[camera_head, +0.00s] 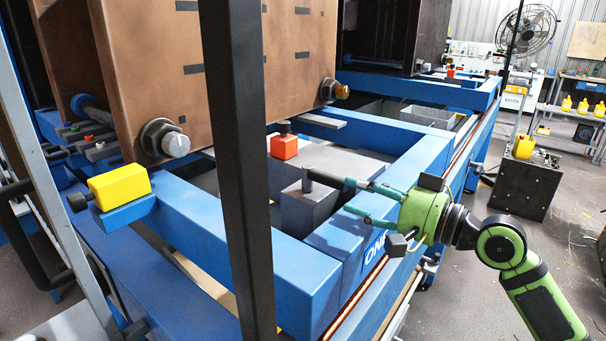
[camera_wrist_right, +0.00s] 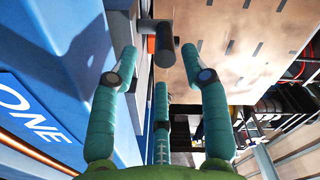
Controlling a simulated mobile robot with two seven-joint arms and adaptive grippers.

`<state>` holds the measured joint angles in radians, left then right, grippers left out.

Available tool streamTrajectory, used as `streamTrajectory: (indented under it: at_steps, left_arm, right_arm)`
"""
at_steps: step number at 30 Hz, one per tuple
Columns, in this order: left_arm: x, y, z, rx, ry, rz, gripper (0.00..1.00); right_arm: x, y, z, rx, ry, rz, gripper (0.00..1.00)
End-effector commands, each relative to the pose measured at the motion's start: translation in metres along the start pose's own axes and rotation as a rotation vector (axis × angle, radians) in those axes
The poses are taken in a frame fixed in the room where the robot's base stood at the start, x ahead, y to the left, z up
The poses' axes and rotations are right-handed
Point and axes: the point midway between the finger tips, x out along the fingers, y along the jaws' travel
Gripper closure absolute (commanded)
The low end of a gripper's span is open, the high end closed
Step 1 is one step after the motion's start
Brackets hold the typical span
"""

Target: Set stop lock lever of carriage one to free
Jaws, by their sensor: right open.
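Carriage one is the blue frame (camera_head: 391,182) marked "ONE"; the lettering also shows in the wrist view (camera_wrist_right: 35,120). In the wrist view the dark handle (camera_wrist_right: 164,42) lies ahead, between the teal fingers. My right gripper (camera_head: 336,193) reaches in from the right over the beam, fingers spread around or just short of the handle. No grip on it shows. I cannot tell the lever's setting. My left gripper is not in view.
An orange block (camera_head: 284,147) with a black knob sits behind the handle. A yellow block (camera_head: 119,186) is on the left beam. A large brown mold panel (camera_head: 235,60) rises behind. A dark post (camera_head: 240,170) crosses the view. Open floor (camera_head: 550,240) lies to the right.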

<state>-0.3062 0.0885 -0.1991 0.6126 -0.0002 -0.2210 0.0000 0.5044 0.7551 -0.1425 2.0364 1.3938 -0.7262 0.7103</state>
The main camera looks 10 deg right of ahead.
Motion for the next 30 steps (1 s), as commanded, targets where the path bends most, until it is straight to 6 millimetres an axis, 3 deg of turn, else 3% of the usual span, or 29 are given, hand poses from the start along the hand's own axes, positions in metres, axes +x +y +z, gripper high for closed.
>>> streamTrajectory:
  at_steps: [3, 6, 8, 12, 16, 20, 28, 30]
  left_arm:
    - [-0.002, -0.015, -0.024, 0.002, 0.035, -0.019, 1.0]
    - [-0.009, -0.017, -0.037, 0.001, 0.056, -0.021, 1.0]
    - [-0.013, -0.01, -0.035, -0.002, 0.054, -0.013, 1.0]
    - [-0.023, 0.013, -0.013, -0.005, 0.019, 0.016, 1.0]
    - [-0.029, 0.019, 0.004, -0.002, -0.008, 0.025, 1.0]
    - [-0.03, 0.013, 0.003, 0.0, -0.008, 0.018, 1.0]
    - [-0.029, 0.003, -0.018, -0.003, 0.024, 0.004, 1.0]
    - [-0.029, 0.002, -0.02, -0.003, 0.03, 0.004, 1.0]
  right_arm:
    - [0.003, -0.003, -0.001, -0.001, -0.001, -0.003, 0.53]
    - [0.014, -0.005, -0.002, 0.002, 0.0, -0.005, 0.53]
    - [0.023, -0.006, -0.003, 0.001, 0.0, -0.006, 0.53]
    - [0.046, -0.006, -0.002, 0.001, 0.0, -0.006, 0.53]
    - [0.061, -0.004, -0.002, 0.001, 0.001, -0.004, 0.53]
    - [0.069, -0.003, -0.001, -0.001, 0.001, -0.003, 0.53]
    - [0.07, -0.001, 0.0, -0.002, 0.001, -0.002, 0.53]
    - [0.07, -0.001, 0.0, -0.002, 0.001, -0.002, 0.81]
